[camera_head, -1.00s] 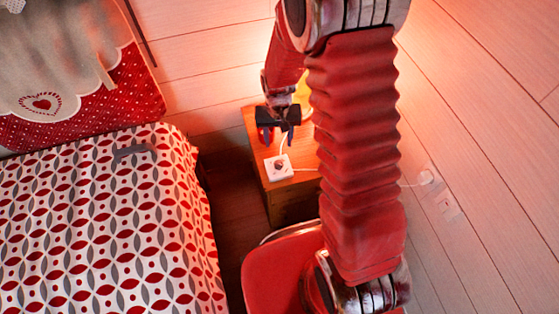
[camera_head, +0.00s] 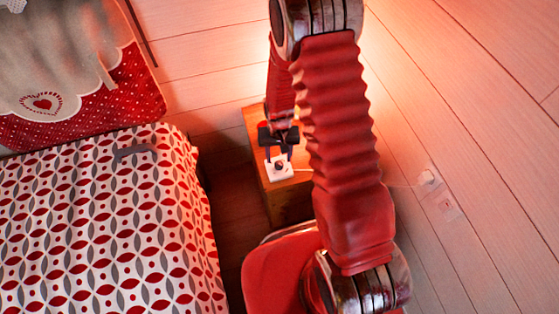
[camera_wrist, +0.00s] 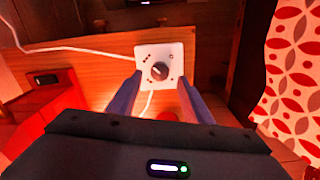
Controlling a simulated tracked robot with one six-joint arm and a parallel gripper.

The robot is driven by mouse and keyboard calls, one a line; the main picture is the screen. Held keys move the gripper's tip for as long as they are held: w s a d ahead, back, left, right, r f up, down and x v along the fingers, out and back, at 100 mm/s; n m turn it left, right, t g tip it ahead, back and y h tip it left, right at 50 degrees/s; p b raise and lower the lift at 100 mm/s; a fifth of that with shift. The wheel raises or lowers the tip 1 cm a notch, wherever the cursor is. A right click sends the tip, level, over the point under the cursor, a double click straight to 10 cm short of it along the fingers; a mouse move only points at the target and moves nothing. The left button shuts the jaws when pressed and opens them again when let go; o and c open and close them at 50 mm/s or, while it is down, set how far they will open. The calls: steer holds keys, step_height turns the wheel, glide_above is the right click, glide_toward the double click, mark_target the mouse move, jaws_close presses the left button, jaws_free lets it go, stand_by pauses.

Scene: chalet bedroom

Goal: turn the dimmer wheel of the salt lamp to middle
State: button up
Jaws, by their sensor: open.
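The dimmer is a white square box with a dark round wheel (camera_wrist: 159,71) on its face, seen in the wrist view. The white box (camera_head: 279,168) also shows on the wooden bedside table in the head view. A pale mark on the wheel is too small to read surely. My gripper (camera_wrist: 160,96) is open, with one finger at each side of the box's lower part in the picture. In the head view my gripper (camera_head: 279,155) is just over the box. Whether the fingers touch anything, I cannot tell. The lamp itself is hidden behind my arm; its orange glow lights the wall.
The bedside table (camera_head: 254,124) stands between the bed (camera_head: 100,220) and the plank wall (camera_head: 450,120). White cords (camera_wrist: 80,49) run from the box. A wall socket (camera_head: 428,177) is at the right. A dark gap lies between bed and table.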

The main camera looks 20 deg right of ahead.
mark_target(279, 164)
steer(key=shift+f, duration=1.9)
steer(key=shift+c, duration=0.2)
